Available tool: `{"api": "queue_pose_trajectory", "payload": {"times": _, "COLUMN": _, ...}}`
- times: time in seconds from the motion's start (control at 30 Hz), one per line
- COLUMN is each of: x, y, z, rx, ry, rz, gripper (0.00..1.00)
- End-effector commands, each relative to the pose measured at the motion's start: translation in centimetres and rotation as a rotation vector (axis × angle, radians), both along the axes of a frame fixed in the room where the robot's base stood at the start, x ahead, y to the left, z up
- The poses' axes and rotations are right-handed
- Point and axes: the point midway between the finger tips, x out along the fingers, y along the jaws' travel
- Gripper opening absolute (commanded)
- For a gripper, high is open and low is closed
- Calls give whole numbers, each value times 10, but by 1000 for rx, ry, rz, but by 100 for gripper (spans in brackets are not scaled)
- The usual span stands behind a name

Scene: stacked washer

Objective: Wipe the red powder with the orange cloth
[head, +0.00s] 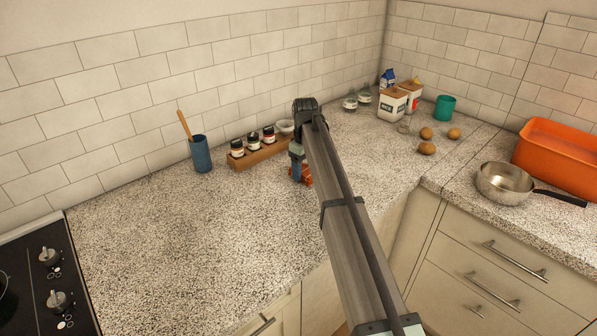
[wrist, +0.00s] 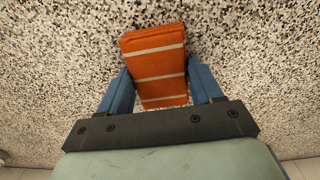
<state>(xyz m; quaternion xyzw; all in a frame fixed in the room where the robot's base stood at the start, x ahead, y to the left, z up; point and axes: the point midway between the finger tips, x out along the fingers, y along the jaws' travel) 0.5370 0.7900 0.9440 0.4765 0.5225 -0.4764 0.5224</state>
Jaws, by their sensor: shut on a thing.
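The orange cloth (wrist: 155,62) with pale stripes is a folded block between the two blue fingers of my gripper (wrist: 161,90) in the wrist view. My gripper is shut on it, over the speckled countertop (wrist: 50,70). In the head view the orange cloth (head: 306,174) shows only partly beside my gripper (head: 297,172), low at the counter in front of the spice rack. I cannot tell whether the cloth touches the counter. I see no red powder in either view; my arm and the cloth hide part of the counter.
A wooden rack (head: 262,153) with spice jars and a blue cup (head: 201,154) with a wooden stick stand behind. Cartons, a green cup (head: 445,108), potatoes (head: 427,148), a pan (head: 503,183) and an orange tub (head: 556,156) are right. A stove (head: 45,280) is left. The left counter is clear.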

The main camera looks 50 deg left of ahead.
Motion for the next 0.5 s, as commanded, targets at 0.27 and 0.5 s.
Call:
{"api": "queue_pose_trajectory", "payload": {"times": 0.27, "x": 14, "y": 1, "z": 21, "rx": 2, "ry": -2, "rz": -1, "gripper": 36}}
{"api": "queue_pose_trajectory", "payload": {"times": 0.5, "x": 14, "y": 0, "z": 42, "rx": 0, "ry": -1, "rz": -1, "gripper": 36}}
